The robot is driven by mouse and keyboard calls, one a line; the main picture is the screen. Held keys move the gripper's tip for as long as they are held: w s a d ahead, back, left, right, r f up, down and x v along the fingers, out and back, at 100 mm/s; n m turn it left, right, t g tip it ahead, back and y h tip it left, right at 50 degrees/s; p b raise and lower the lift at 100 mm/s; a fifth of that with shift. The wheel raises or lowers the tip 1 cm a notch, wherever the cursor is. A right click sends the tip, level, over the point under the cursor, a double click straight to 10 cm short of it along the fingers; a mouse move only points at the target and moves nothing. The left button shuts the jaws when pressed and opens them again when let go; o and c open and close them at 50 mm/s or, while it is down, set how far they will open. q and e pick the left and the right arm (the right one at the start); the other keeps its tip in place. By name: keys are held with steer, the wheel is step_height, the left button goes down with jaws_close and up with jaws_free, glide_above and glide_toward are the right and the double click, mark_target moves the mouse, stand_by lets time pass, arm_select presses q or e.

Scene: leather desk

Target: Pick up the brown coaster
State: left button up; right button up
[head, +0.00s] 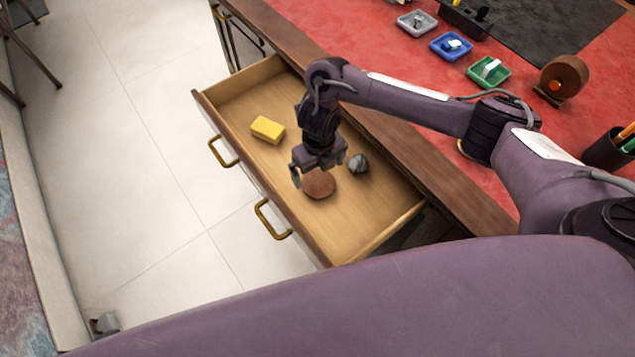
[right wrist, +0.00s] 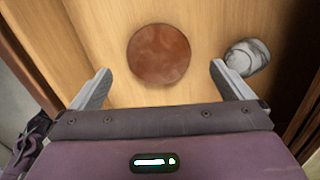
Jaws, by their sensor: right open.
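The brown coaster (head: 319,185) is a round reddish-brown disc lying flat on the floor of the open wooden drawer (head: 352,217). In the right wrist view the coaster (right wrist: 159,55) lies ahead of the fingertips, centred between them. My right gripper (head: 315,171) is over the drawer, just above the coaster, and partly covers it in the head view. Its two fingers (right wrist: 160,80) are spread wide with nothing between them.
A yellow block (head: 267,129) and a grey rounded object (head: 358,163) lie in the drawer; the grey one (right wrist: 246,57) is close to the right finger in the wrist view. The drawer walls surround them.

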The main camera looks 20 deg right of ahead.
mark_target(318, 183)
step_height(318, 183, down, 5)
steer(key=shift+s+a+r+b, duration=0.1)
steer(key=shift+s+r+b, duration=0.1)
steer(key=shift+b, duration=0.25)
steer(key=shift+f, duration=0.2)
steer(key=c, duration=0.9)
arm_select(q)
steer(key=shift+s+f, duration=0.35)
steer(key=shift+f, duration=0.3)
arm_select(e)
steer(key=shift+c, duration=0.3)
steer(key=shift+w+r, duration=0.1)
steer(key=shift+r, duration=0.1)
